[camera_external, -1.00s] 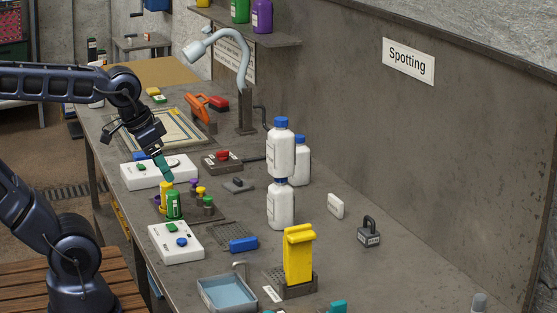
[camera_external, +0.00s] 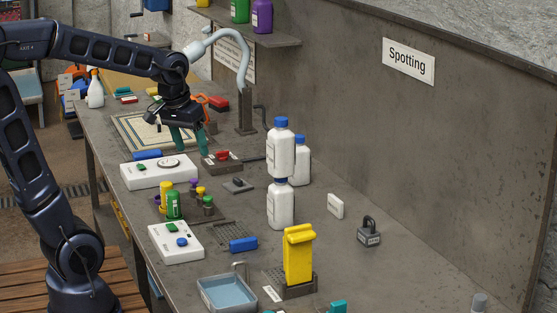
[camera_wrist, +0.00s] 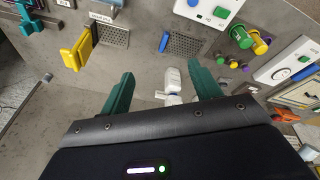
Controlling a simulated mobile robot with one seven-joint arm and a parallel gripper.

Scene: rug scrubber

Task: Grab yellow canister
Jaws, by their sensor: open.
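A slim yellow canister (camera_external: 165,194) stands in a small dark rack, close beside a green canister (camera_external: 173,206). In the wrist view a yellow canister (camera_wrist: 261,48) shows at the upper right, beside the green one (camera_wrist: 240,35). My gripper (camera_external: 191,150) is open and empty above the bench, behind and to the right of the rack in the external view. Its teal fingers (camera_wrist: 160,72) are spread and point down, clear of the canisters.
Stacked white bottles (camera_external: 281,150) with blue caps stand right of the rack. White control boxes (camera_external: 160,172) flank the rack. A tall yellow block-shaped item (camera_external: 298,255) stands in a holder at the front. A curved lamp (camera_external: 235,45) rises near my wrist.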

